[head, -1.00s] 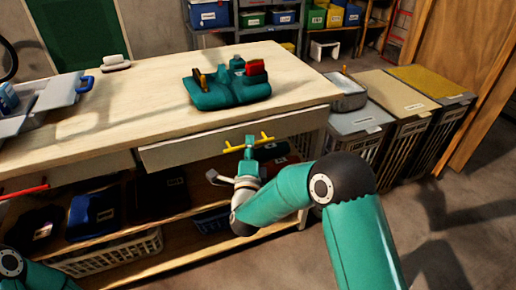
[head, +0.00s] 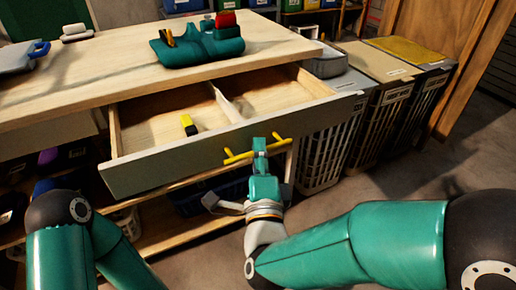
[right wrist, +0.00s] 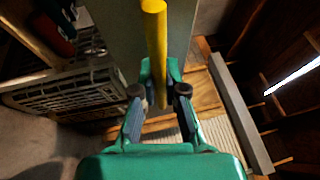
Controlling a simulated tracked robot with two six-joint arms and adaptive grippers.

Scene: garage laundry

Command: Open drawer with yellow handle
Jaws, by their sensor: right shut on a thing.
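The drawer (head: 170,164) with the yellow handle (head: 235,158) stands pulled out from the wooden workbench in the head view. Its inside shows a divider and a small yellow and black object (head: 188,125). My right gripper (head: 260,150) is shut on the yellow handle near its middle. In the right wrist view the yellow handle (right wrist: 155,50) runs between the fingers of my right gripper (right wrist: 159,98). My left arm shows at the lower left of the head view, but its gripper is out of view.
A teal caddy (head: 200,45) stands on the workbench top (head: 90,75). Lidded hampers (head: 385,75) stand to the right of the bench. Below the drawer is a wooden shelf (head: 170,235) with bins. Open floor lies at the right.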

